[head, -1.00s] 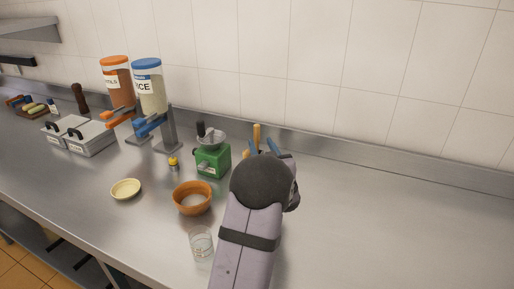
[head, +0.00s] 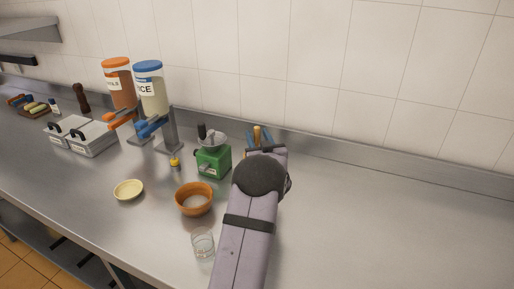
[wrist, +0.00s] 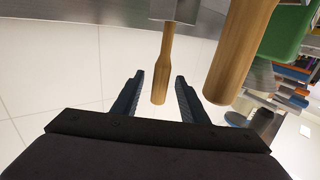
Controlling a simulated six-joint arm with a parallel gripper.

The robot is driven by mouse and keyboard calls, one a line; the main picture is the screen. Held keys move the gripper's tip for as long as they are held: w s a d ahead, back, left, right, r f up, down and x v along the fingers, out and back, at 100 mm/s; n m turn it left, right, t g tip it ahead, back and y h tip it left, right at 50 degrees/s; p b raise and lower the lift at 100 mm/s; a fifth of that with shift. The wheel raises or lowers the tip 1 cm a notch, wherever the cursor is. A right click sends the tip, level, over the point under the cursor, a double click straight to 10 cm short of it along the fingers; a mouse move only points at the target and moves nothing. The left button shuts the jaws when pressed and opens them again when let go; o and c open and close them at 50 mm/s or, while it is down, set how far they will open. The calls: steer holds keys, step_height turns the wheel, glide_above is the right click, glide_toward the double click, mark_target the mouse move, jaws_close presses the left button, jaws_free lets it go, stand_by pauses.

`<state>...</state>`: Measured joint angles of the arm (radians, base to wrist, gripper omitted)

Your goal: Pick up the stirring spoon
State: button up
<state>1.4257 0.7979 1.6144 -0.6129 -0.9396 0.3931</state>
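My gripper (wrist: 159,78) is open in the wrist view, with two dark blue fingers apart. A wooden handle (wrist: 163,60) shows between the fingertips, with a gap on each side, and joins a grey metal part at the top edge. A second, thicker-looking wooden handle (wrist: 242,50) shows to the right, outside the fingers. I cannot tell which handle belongs to the stirring spoon; no spoon bowl shows. In the head view, my gripper (head: 260,136) is near the back wall, with a wooden handle end (head: 257,130) between its blue fingers. My arm hides what lies below.
A green grinder (head: 213,161) stands just left of my gripper. An orange bowl (head: 194,199), a glass (head: 203,244) and a pale yellow bowl (head: 128,189) stand left of my arm. Two dispensers (head: 150,90) stand farther left. The counter (head: 400,215) on the right is clear.

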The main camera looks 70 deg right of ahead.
steer(key=shift+w+d, duration=0.25)
steer(key=shift+d, duration=0.15)
steer(key=shift+c, duration=0.4)
jaws_close()
steer(key=shift+r, duration=0.1)
step_height(320, 180, up, 10)
steer(key=shift+f+b, duration=0.1)
steer(key=shift+b, duration=0.75)
steer(key=c, duration=0.9)
jaws_free()
jaws_close()
